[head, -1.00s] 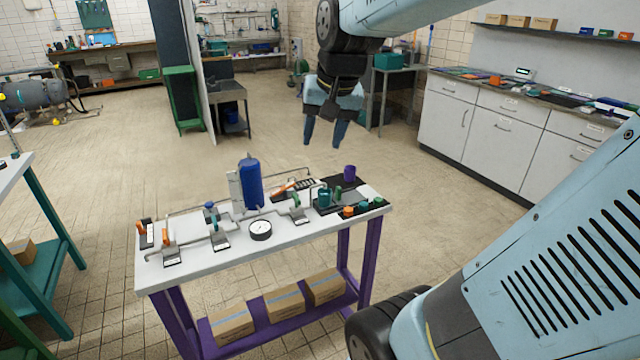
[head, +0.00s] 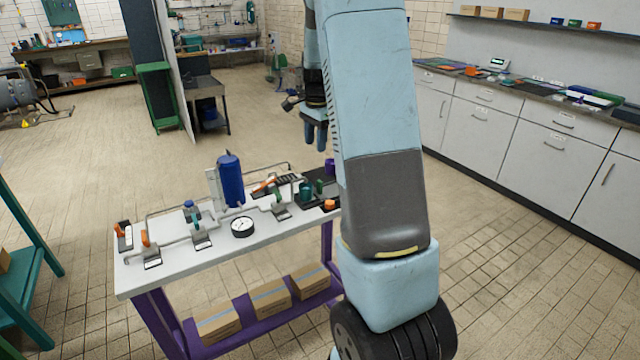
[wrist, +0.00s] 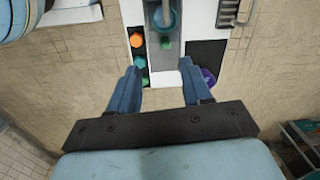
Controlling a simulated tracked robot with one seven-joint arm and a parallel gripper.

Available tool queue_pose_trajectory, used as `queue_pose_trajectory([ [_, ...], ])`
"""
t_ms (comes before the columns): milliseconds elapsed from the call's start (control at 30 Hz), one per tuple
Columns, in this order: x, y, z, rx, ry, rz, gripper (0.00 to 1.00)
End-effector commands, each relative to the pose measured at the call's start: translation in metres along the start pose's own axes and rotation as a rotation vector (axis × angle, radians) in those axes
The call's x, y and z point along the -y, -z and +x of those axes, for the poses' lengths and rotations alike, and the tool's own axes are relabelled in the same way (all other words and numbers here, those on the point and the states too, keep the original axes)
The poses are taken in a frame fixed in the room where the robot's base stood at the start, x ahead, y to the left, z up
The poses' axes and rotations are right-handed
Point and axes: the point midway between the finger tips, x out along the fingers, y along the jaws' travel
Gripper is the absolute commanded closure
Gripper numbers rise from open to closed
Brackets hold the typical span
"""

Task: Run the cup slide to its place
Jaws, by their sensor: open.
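On the white table (head: 137,279), a teal cup (head: 305,191) stands on a grey track beside an upright green part (head: 319,187). In the wrist view, the teal cup (wrist: 166,20) shows at the top of the grey strip, with the green part (wrist: 163,47) just below it. I take this to be the cup slide; its end position is not clear. My gripper (head: 316,132) points down beyond the table's right end, above and apart from the cup. Its blue fingers (wrist: 160,67) are spread and empty. My arm hides the table's right corner in the head view.
A purple cup (wrist: 207,77) sits by a dark pad on the right in the wrist view. Orange (wrist: 136,40) and teal knobs line the left. A blue cylinder (head: 229,181), pipes and a gauge (head: 242,227) fill the table's middle.

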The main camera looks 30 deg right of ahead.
Motion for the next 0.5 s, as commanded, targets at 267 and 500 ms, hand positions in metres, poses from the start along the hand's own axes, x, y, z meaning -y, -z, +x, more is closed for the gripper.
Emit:
queue_pose_trajectory([
  [267, 0.013, 0.026, 0.034, -0.007, -0.043, 0.119, 0.51],
  [500, 0.013, 0.027, 0.056, -0.007, -0.048, 0.128, 0.51],
])
